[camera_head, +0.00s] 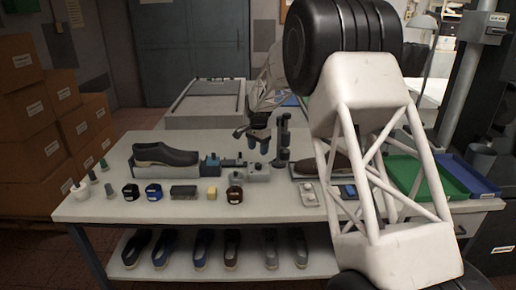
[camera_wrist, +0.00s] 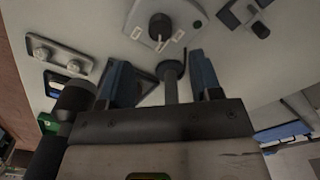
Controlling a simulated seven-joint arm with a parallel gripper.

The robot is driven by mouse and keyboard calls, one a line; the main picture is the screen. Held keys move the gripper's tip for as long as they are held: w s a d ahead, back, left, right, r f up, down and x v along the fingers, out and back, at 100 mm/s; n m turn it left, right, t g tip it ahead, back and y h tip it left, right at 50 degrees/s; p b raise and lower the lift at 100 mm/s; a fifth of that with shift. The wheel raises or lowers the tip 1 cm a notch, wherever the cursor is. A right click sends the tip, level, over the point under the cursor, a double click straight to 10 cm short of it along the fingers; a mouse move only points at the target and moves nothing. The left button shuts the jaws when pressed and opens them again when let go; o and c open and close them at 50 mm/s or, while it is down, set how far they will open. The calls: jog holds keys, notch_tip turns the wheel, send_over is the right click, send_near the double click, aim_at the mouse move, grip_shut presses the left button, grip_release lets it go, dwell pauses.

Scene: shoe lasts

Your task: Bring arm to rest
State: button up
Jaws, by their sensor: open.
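My gripper (camera_head: 258,146) hangs above the middle of the white workbench (camera_head: 285,205), its two blue fingers pointing down. It is open in the wrist view (camera_wrist: 158,64), with a gap between the fingers. A grey post (camera_wrist: 172,82) shows in that gap; I cannot tell how far below the fingers it stands. No object is visibly gripped. My white lattice arm link fills the right of the head view and hides part of the bench. A dark shoe (camera_head: 165,154) sits on a grey-blue stand at the left. A brown shoe (camera_head: 327,163) lies right of the gripper.
A black upright fixture (camera_head: 283,140) stands close to the gripper's right. A control knob (camera_wrist: 160,27) is near the fingers. Several small pots and blocks line the front left. Green (camera_head: 412,176) and blue (camera_head: 468,177) trays lie right. Several shoes stand on the lower shelf (camera_head: 222,262).

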jog(key=s+d+r+n, duration=0.2)
jog(key=s+d+r, duration=0.3)
jog(key=s, duration=0.6)
jog(key=s+d+r+n+t, duration=0.1)
jog(key=s+d+r, duration=0.1)
jog(key=s+r, duration=0.6)
jog(key=s+d+r+n, duration=0.2)
jog(key=s+d+r, duration=0.2)
jog(key=s, duration=0.9)
jog(key=s+d+f+n, duration=0.2)
jog(key=s, duration=1.3)
jog(key=s+d+f+n+t, duration=0.1)
jog(key=s+d+f, duration=0.1)
jog(key=s, duration=1.3)
jog(key=shift+s+d+f+n+t, duration=0.2)
jog(key=shift+s+d+n+t, duration=0.1)
jog(key=shift+n, duration=0.1)
